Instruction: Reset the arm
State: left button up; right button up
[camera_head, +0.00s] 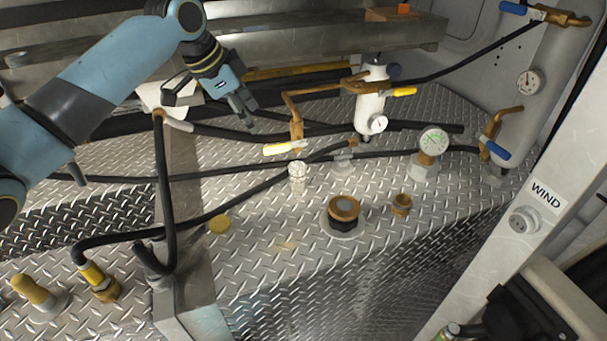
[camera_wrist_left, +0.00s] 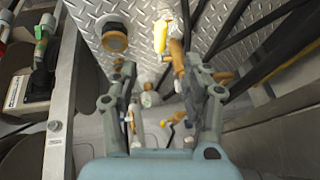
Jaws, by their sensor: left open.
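My left arm (camera_head: 125,70) comes in from the upper left in the head view, blue with dark bands. Its gripper (camera_head: 243,110) hangs above the diamond-plate deck, apart from the hoses and valves below it. In the left wrist view the two fingers of the left gripper (camera_wrist_left: 165,85) stand apart with nothing held between them. Beyond them show pipe fittings and a yellow-handled valve (camera_wrist_left: 161,35). My right gripper is not in either view.
Black hoses (camera_head: 165,190) cross the deck. A white cylinder (camera_head: 370,100) with brass pipes, a gauge (camera_head: 434,141) and a brass-capped fitting (camera_head: 343,210) stand right of the gripper. A metal beam (camera_head: 300,45) runs behind. A post labelled WIND (camera_head: 546,196) is at right.

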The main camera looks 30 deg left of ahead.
pick_arm(q)
jog(key=s+d+f+n+g, duration=0.1)
jog(key=s+d+f, duration=0.25)
jog(key=s, duration=0.25)
jog(key=s+d+f+n, duration=0.1)
jog(key=s+d+f, duration=0.25)
jog(key=s, duration=0.35)
jog(key=s+d+r+n+y, duration=0.1)
jog(key=s+d+n, duration=0.15)
jog(key=s, duration=0.55)
jog(key=s+d+r+n+y, duration=0.2)
jog(key=s+n, duration=0.1)
jog(key=s, duration=0.5)
jog(key=s+a+f+g+b, duration=0.15)
jog(key=f+b, duration=0.55)
jog(key=f, duration=1.4)
jog(key=a+f+g+b, duration=0.15)
jog(key=f+b, duration=0.55)
jog(key=f, duration=1.3)
jog(key=s+f+b, duration=0.5)
jog(key=s+f, duration=0.4)
jog(key=f, duration=0.4)
jog(key=s+f+b, duration=0.5)
jog(key=s+f, duration=0.4)
jog(key=f, duration=0.4)
jog(key=shift+s+a+n+h, duration=0.3)
jog(key=shift+s+a+n, duration=0.05)
jog(key=shift+a, duration=0.1)
